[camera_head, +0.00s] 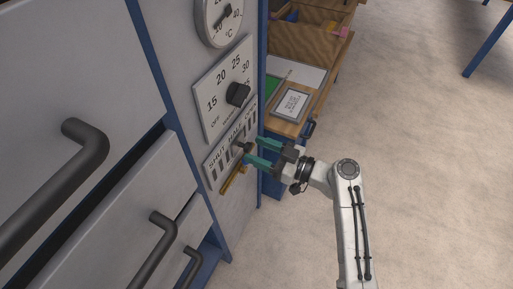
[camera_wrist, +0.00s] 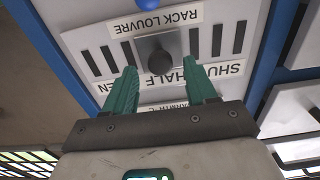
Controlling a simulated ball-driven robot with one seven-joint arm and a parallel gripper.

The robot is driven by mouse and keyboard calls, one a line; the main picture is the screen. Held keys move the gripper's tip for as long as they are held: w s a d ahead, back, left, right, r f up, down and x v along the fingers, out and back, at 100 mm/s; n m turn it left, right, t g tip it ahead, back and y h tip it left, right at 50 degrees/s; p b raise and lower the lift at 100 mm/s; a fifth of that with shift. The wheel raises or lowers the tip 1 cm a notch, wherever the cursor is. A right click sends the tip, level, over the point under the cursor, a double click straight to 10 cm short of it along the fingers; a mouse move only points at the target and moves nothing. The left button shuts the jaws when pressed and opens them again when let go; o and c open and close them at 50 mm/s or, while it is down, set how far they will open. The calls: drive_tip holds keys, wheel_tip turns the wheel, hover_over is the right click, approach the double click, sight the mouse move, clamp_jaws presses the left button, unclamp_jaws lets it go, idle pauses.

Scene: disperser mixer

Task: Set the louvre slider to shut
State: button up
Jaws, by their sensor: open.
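The louvre slider knob (camera_head: 239,148) is dark grey and sits on a pale louvre panel (camera_head: 212,176) marked SHUT, HALF and OPEN. In the wrist view the same knob (camera_wrist: 156,55) stands at the HALF mark, and the labels read upside down. SHUT lies to its right there and OPEN to its left, partly hidden by a finger. My gripper (camera_head: 253,150) has green fingers and is open. In the wrist view my gripper (camera_wrist: 163,73) has one fingertip on each side of the knob, with a gap to both; depth contact is unclear.
Above the louvre panel are a dial plate with a dark knob (camera_head: 238,94) and a round temperature gauge (camera_head: 220,17). Drawers with dark handles (camera_head: 84,152) are at the left. A wooden bench (camera_head: 321,83) with a framed card stands behind. Open floor lies to the right.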

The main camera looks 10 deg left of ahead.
drive_tip(key=shift+w+a, duration=0.15)
drive_tip(key=shift+a, duration=0.4)
clamp_jaws()
idle(0.4)
